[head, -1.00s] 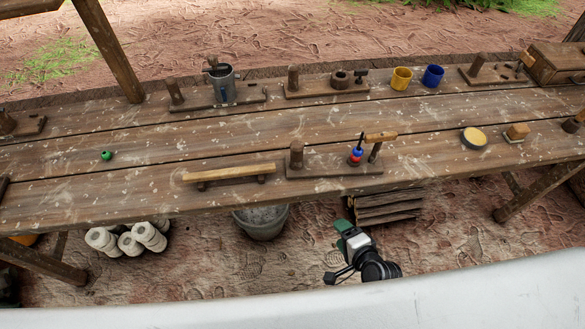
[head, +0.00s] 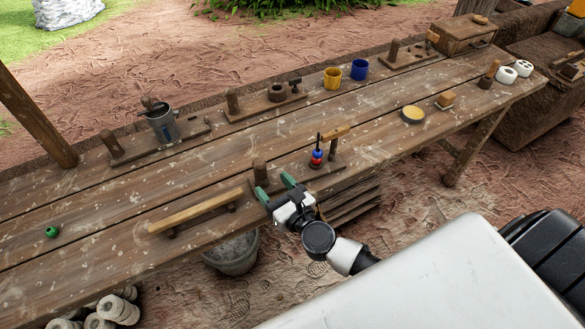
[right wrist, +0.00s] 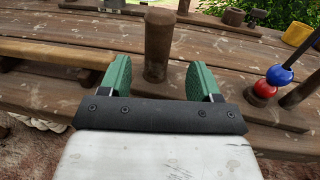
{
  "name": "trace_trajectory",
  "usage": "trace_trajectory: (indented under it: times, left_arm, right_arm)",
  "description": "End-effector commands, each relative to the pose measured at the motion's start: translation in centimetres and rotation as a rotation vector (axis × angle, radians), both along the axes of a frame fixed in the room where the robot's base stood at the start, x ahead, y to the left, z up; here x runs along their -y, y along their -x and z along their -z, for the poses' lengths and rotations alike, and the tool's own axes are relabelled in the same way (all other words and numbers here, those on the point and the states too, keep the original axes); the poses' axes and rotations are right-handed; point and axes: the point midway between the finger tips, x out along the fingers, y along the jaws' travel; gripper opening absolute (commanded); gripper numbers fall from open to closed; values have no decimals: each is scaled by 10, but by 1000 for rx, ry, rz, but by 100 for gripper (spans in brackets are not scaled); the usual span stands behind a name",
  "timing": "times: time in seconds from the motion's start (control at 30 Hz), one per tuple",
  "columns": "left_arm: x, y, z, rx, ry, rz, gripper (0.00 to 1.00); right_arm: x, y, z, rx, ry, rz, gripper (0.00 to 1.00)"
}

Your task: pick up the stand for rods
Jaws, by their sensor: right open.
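A wooden stand with a flat base (head: 334,166) stands near the table's front edge. In the right wrist view the peg (right wrist: 158,45) shows between and beyond the fingers. Contact cannot be told. My left gripper is not in view.
A long wooden bar on short feet (head: 195,210) lies just left of the gripper. A green ball (head: 51,232), a yellow-topped disc (head: 412,114), a metal jug (head: 162,124), a yellow mug (head: 332,78) and a blue mug (head: 358,69) stand on the table. A bucket (head: 232,254) is below.

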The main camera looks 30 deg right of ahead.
Motion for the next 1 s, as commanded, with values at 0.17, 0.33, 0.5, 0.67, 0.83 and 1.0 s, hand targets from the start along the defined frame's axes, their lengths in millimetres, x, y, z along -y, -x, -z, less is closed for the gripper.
trace_trajectory:
  times: [0.17,0.33,0.5,0.67,0.83,1.0]
  left_arm:
    - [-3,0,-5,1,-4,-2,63]
    - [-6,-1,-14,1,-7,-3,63]
    - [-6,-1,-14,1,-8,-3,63]
    - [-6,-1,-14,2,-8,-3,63]
    - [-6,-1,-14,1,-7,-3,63]
    - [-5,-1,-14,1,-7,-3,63]
  right_arm:
    - [-3,-13,-3,1,1,-1,63]
    - [-9,-37,-8,1,1,-2,63]
    - [-12,-56,-5,-1,2,-2,63]
    - [-13,-59,-5,-1,1,-2,63]
    - [-13,-58,-5,-1,1,-2,54]
    - [-13,-58,-5,-1,2,-2,28]
